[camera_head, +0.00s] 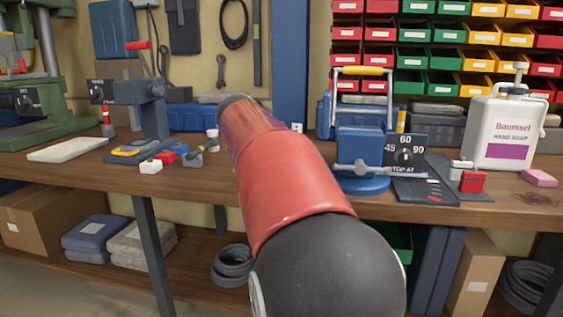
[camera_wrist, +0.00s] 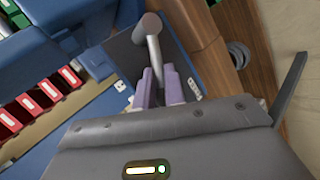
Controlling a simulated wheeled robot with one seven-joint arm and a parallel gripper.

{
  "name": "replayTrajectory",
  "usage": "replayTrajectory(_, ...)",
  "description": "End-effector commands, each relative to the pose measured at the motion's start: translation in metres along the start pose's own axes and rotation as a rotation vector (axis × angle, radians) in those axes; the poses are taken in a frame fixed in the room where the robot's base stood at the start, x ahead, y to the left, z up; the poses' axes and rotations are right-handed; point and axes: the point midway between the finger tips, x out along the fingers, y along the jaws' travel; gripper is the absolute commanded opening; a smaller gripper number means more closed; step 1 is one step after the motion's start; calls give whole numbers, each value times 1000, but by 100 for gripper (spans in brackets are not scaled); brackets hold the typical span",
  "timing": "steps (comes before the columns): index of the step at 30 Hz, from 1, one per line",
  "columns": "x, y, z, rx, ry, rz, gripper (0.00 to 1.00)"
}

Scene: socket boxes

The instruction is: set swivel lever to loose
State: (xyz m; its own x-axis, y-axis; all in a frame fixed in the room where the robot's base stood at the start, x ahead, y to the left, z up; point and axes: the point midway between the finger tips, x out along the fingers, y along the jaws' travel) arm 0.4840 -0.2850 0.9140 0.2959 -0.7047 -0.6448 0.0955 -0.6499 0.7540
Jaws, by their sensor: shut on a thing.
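In the wrist view, the lever is a grey rod (camera_wrist: 154,52) with a thick round grey end (camera_wrist: 149,23). My gripper (camera_wrist: 158,84) has its two pale purple fingers shut on the rod, one on each side, below that end. In the head view my red arm hides the gripper. I cannot tell whether that bar is the held lever. No loose marking is readable.
A white soap bottle (camera_head: 504,132), a pink block (camera_head: 539,178) and a small red block (camera_head: 473,182) are right of the fixture. A blue-grey press (camera_head: 153,112) stands left of my arm. Coloured bins (camera_head: 444,58) line the back wall. The front wooden edge is mostly clear.

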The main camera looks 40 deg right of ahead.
Motion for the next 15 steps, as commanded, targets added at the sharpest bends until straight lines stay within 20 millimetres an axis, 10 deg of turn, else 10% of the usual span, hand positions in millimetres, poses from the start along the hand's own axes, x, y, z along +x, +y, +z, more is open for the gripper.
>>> replayTrajectory(6,-1,0,-2,2,7,2,0)
replayTrajectory(11,-1,0,-2,2,6,2,30)
replayTrajectory(15,-1,0,-1,1,4,1,33)
